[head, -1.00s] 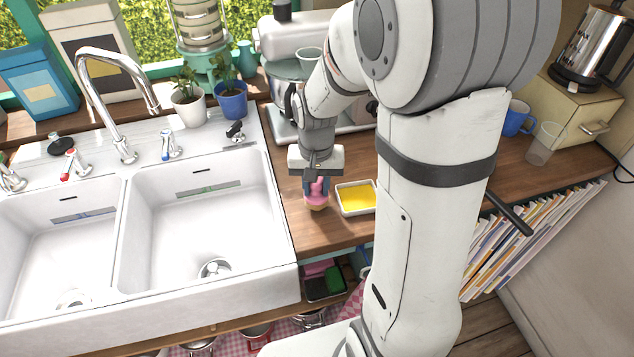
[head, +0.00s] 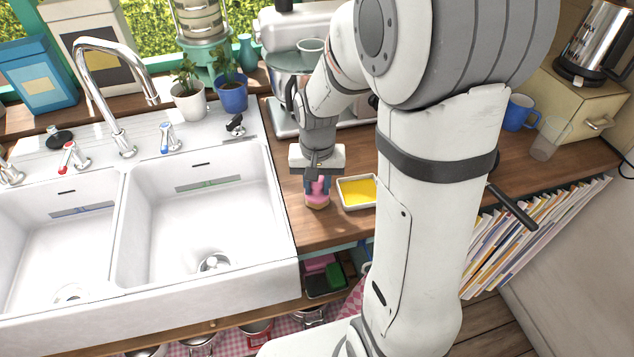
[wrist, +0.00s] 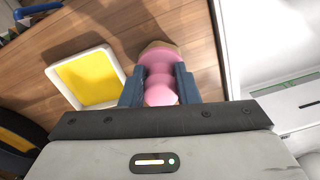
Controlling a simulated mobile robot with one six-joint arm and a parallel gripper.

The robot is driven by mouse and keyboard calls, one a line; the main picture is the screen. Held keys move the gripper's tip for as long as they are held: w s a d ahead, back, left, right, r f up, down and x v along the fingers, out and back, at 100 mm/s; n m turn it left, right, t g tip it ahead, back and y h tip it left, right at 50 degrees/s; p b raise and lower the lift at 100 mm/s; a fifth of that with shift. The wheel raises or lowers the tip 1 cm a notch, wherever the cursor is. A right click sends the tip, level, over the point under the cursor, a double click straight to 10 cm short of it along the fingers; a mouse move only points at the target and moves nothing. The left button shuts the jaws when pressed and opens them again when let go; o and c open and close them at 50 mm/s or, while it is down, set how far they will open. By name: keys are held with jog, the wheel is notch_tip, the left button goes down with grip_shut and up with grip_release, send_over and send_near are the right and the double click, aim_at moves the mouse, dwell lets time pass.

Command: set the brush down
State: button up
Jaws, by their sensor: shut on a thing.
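The brush (head: 317,193) has a pink handle and a tan lower end. In the head view it is upright at the wooden counter, right of the sink. My gripper (head: 317,184) is above it with its blue fingers shut on the pink handle. In the wrist view the brush (wrist: 160,75) sits between the two fingers (wrist: 159,88), its tan end over the wood. Its lower end looks at or very near the counter; whether it touches I cannot tell.
A white tray with yellow contents (head: 344,203) is just right of the brush. The white double sink (head: 284,235) lies to the left. A stand mixer (head: 288,70) stands behind. Bare counter (head: 320,232) shows in front of the brush.

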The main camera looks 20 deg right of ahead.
jog(key=shift+f+b, duration=0.3)
jog(key=shift+f, duration=0.05)
dwell(0.3)
jog(key=o, duration=1)
notch_tip(320, 180, up, 8)
jog(key=shift+c, duration=0.3)
grip_shut()
dwell(0.4)
dwell(0.9)
